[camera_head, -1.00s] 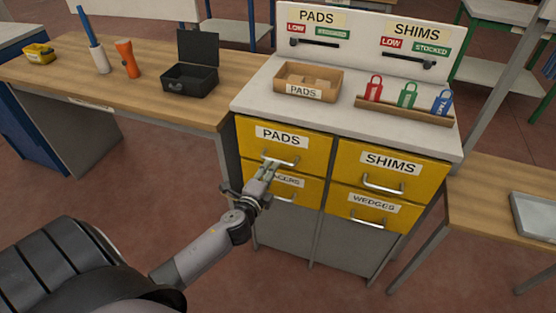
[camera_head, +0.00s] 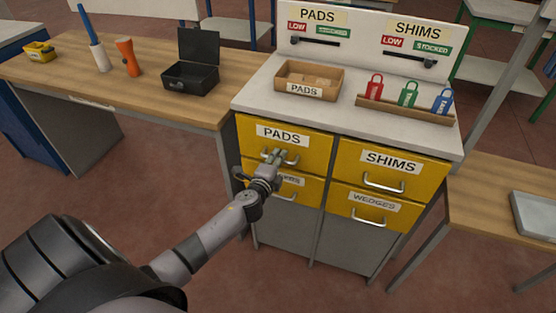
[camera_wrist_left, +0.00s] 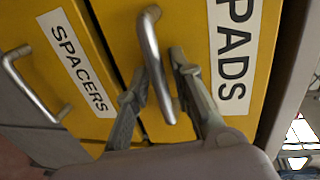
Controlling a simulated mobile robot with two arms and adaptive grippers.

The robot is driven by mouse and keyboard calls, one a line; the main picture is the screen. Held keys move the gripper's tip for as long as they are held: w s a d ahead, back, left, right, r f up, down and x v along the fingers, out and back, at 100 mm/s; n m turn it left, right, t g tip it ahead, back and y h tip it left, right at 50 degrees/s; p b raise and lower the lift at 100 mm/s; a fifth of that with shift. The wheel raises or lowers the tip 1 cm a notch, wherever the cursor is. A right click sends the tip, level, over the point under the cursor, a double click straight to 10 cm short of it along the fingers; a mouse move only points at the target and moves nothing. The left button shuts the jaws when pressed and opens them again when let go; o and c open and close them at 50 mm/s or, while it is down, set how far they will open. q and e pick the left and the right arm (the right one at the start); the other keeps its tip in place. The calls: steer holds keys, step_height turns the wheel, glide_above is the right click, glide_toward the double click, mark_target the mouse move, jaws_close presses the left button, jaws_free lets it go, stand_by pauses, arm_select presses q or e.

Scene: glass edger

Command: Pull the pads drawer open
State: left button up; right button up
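The yellow pads drawer (camera_head: 310,148) is at the top left of the cabinet, its front flush with the frame. In the left wrist view, its metal handle (camera_wrist_left: 152,50) passes between the two fingers of my left gripper (camera_wrist_left: 160,75). The fingers stand apart, one on each side of the bar, with a gap still showing beside it. In the head view, my left gripper (camera_head: 276,157) is at this handle, just below the PADS label, and hides part of it. My right gripper is not in view.
The spacers drawer (camera_wrist_left: 60,70) is directly below, partly hidden by my left arm in the head view. The shims drawer (camera_head: 390,165) and wedges drawer (camera_head: 365,208) are to the right. A cardboard pads box (camera_head: 335,80) stands on the cabinet top. Floor in front is clear.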

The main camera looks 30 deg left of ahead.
arm_select(q)
jaws_close()
stand_by(0.6)
